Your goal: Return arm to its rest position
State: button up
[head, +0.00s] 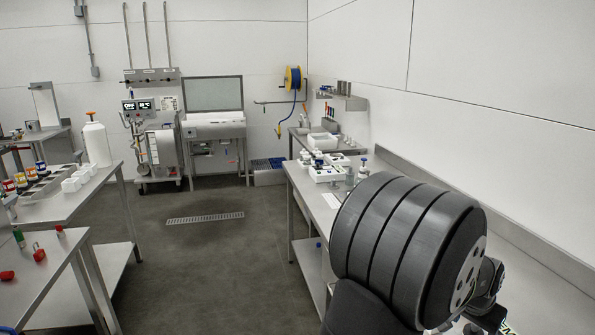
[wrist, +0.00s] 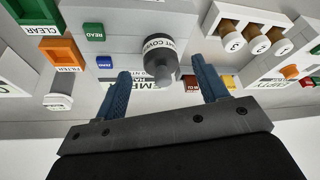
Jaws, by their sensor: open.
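My gripper (wrist: 161,67) shows in the wrist view with its two blue fingers spread apart and nothing held. A dark grey knob or cap (wrist: 159,62) shows between the fingertips; I cannot tell how far beyond them it is. Behind it is a grey block with a label partly reading "NT COVER". My arm fills the lower right of the head view as a large dark ribbed cylinder (head: 405,245), above the right bench. The gripper itself is hidden in the head view.
The right bench (head: 304,192) carries white trays and bottles at its far end, beside the wall. Left benches hold a white bottle (head: 96,143) and several small containers. The central floor is clear.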

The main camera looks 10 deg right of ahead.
aim_at(472, 332)
jog(key=x, duration=0.4)
jog(key=shift+d+f, duration=0.1)
jog(key=shift+f, duration=0.05)
jog(key=shift+r, duration=0.2)
jog(key=v, duration=1.7)
jog(key=x, duration=1.7)
jog(key=shift+f, duration=0.35)
notch_tip(472, 332, up, 8)
jog(key=shift+f, duration=0.2)
jog(key=w+d, duration=0.1)
jog(key=w+d+f, duration=0.1)
jog(key=d, duration=0.1)
jog(key=w+d, duration=0.1)
jog(key=d, duration=0.1)
jog(key=shift+w+d+f, duration=0.1)
jog(key=shift+d+f, duration=0.1)
jog(key=shift+f, duration=0.1)
jog(key=shift+w+d+f, duration=0.1)
jog(key=shift+w+d, duration=0.15)
jog(key=shift+d, duration=0.2)
jog(key=shift+w+d+f, duration=0.1)
jog(key=shift+w+d, duration=0.15)
jog(key=shift+d, duration=0.15)
